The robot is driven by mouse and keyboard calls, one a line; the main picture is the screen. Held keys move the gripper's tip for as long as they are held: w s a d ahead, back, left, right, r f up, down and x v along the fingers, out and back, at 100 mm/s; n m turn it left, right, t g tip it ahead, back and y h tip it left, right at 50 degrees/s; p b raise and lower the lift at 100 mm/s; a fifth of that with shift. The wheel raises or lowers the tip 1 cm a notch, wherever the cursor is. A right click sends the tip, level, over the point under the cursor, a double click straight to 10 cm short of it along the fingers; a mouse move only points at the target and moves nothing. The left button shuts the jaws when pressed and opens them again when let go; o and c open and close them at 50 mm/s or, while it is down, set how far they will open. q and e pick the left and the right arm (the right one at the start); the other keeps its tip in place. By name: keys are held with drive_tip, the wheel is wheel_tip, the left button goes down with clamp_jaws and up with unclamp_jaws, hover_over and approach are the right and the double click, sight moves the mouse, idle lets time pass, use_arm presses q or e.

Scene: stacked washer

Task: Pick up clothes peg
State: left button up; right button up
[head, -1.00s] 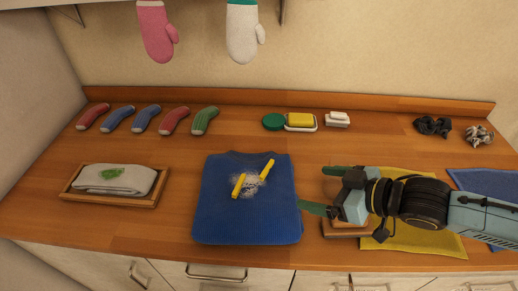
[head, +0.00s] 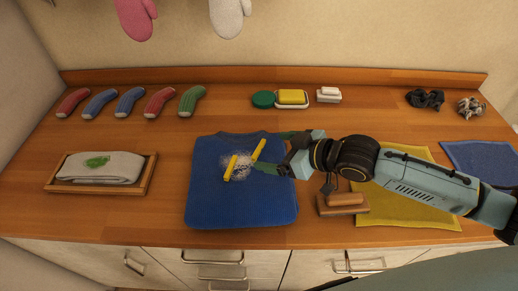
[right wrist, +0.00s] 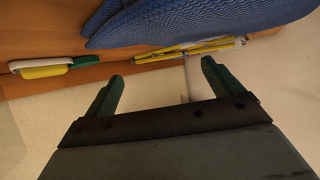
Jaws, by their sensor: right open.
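Two yellow, peg-like pieces lie on the folded blue sweater (head: 240,208): one is the lower-left piece (head: 230,168), the other the upper-right piece (head: 258,150). A whitish fuzzy patch lies around and between them. In the right wrist view yellow peg parts (right wrist: 200,47) show along the blue knit, beyond the fingertips. My right gripper (head: 274,152) is open, its green fingers at the sweater's right side, close to the upper-right piece. In the right wrist view the gap between its fingers (right wrist: 161,72) is empty. My left gripper is out of view.
A wooden brush-like block (head: 342,206) and a yellow cloth (head: 412,208) lie right of the sweater, under my right arm. A wooden tray (head: 145,185) with a grey cloth is at left. Socks and a yellow soap bar (head: 292,97) line the back.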

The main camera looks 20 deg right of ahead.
sight(260, 149)
drive_tip(key=x, duration=0.4)
drive_tip(key=shift+w, duration=0.1)
drive_tip(key=c, duration=1.1)
